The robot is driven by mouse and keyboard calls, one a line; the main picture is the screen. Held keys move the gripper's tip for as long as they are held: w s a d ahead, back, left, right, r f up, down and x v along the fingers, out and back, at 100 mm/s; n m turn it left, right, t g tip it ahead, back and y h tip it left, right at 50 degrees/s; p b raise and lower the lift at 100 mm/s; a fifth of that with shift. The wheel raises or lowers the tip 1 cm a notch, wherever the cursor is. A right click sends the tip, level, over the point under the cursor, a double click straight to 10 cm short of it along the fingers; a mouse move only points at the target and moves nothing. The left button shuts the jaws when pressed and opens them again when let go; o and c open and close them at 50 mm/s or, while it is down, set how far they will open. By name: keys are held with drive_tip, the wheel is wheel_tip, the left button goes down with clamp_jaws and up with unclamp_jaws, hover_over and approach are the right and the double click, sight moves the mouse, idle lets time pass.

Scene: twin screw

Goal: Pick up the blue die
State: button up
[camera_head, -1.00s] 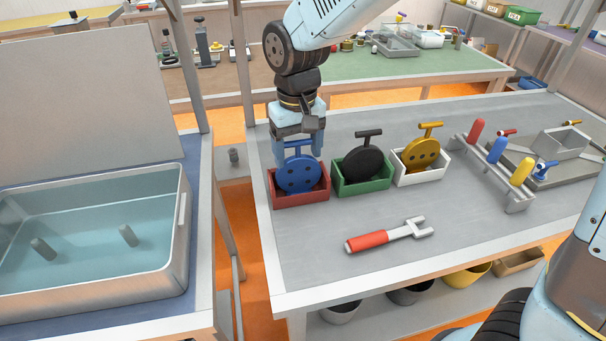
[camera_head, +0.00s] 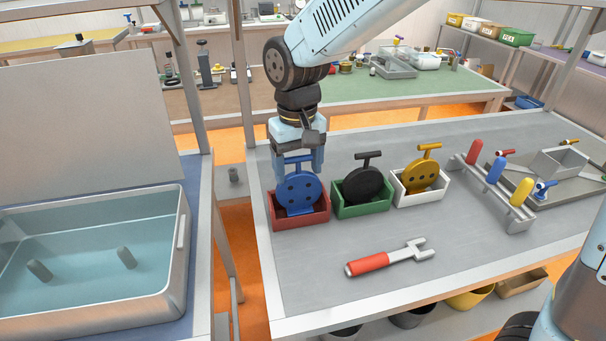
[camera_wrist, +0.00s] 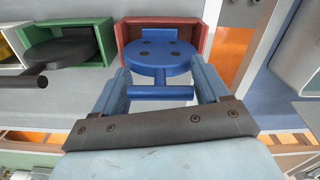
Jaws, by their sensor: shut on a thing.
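The blue die (camera_head: 299,193) is a round disc with dark holes and a T-shaped handle on top. It stands upright with its lower part in the red bin (camera_head: 301,219). My gripper (camera_head: 299,163) is over it, pointing down, with one finger at each end of the handle bar. In the wrist view, my gripper (camera_wrist: 161,92) is shut on the blue handle bar, and the blue disc (camera_wrist: 158,63) shows beyond it, at the red bin (camera_wrist: 205,32). Whether the die's lower edge touches the bin floor is hidden.
A green bin (camera_head: 362,211) with a black die (camera_head: 363,186) stands close on the right, then a white bin (camera_head: 420,197) with a yellow die (camera_head: 421,175). A red-handled wrench (camera_head: 390,258) lies in front. A water tub (camera_head: 180,250) stands on the left table, across a gap.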

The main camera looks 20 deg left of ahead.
drive_tip(key=s+d+r, duration=0.6)
drive_tip(key=d+r, duration=0.5)
drive_tip(key=d, duration=0.1)
drive_tip(key=shift+s+r, duration=0.3)
drive_tip(key=shift+s, duration=0.1)
drive_tip(key=shift+d, duration=0.2)
